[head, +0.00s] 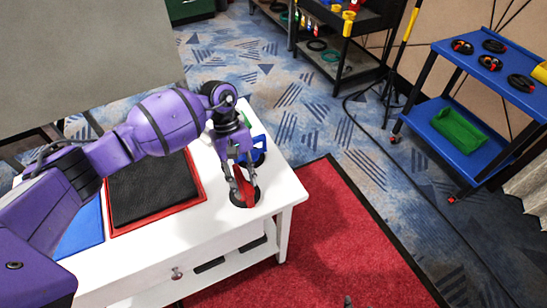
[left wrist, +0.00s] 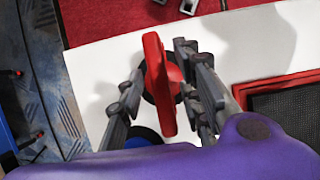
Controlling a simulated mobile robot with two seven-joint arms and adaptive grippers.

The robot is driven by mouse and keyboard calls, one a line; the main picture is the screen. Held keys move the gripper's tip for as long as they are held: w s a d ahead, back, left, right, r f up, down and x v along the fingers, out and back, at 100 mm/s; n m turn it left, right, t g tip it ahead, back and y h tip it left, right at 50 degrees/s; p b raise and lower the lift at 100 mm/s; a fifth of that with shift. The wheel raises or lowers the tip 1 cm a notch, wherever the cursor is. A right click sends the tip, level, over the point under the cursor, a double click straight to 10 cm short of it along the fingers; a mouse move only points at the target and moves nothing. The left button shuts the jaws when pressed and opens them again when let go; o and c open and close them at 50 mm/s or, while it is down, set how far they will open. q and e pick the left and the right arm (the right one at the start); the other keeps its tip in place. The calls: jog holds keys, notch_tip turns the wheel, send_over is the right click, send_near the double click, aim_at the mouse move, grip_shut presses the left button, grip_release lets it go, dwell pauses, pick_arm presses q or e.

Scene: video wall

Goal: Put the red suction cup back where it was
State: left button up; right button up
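The red suction cup (head: 243,186) has a red handle and a dark round base. It stands on the white table (head: 225,228) near its right front corner. My left gripper (head: 243,184) reaches down over it, with one finger on each side of the red handle. In the left wrist view the handle (left wrist: 158,85) stands between the spread fingers (left wrist: 160,62), with a narrow gap visible at the sides. The fingers partly hide the base. Small grey parts, probably tips of my right gripper (left wrist: 187,7), show at the top of the left wrist view.
A blue suction cup (head: 259,150) stands just behind the red one, and a green item (head: 246,121) is beyond it. A black pad with a red border (head: 155,188) lies to the left. A blue cart (head: 470,140) stands at right, beyond the red carpet (head: 350,225).

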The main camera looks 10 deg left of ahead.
pick_arm(q)
jog(key=shift+w+a+r, duration=0.15)
jog(key=shift+w+r, duration=0.1)
jog(key=shift+r, duration=0.3)
jog(key=b+v, duration=0.1)
jog(key=v, duration=0.8)
jog(key=shift+r+b, duration=0.2)
jog(key=shift+b, duration=0.2)
jog(key=shift+v, duration=0.85)
